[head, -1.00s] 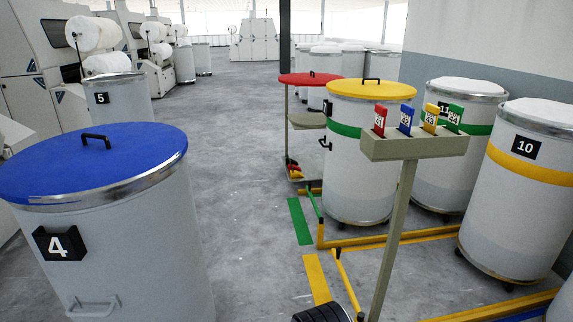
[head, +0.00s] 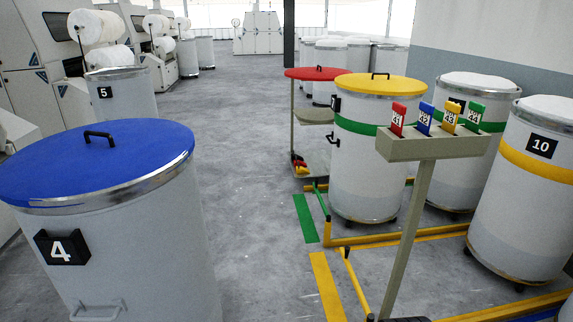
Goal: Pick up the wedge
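Small red and yellow pieces (head: 299,162) lie on the low deck of the trolley (head: 312,172) with the red lid (head: 318,73), in the middle distance. They may be wedges, but they are too small to make out singly. The upright of the trolley and the yellow-lidded can (head: 369,160) stand close around them. My gripper is not clearly in view. Only a sliver of a dark part shows at the bottom edge, and I cannot tell what it is.
A post with a tray (head: 428,146) of numbered tags stands near right. A blue-lidded can (head: 97,165) marked 4 fills the near left. Can 10 (head: 522,195) is at right. Yellow floor rails (head: 400,238) edge the can bays. The grey aisle (head: 235,130) between is clear.

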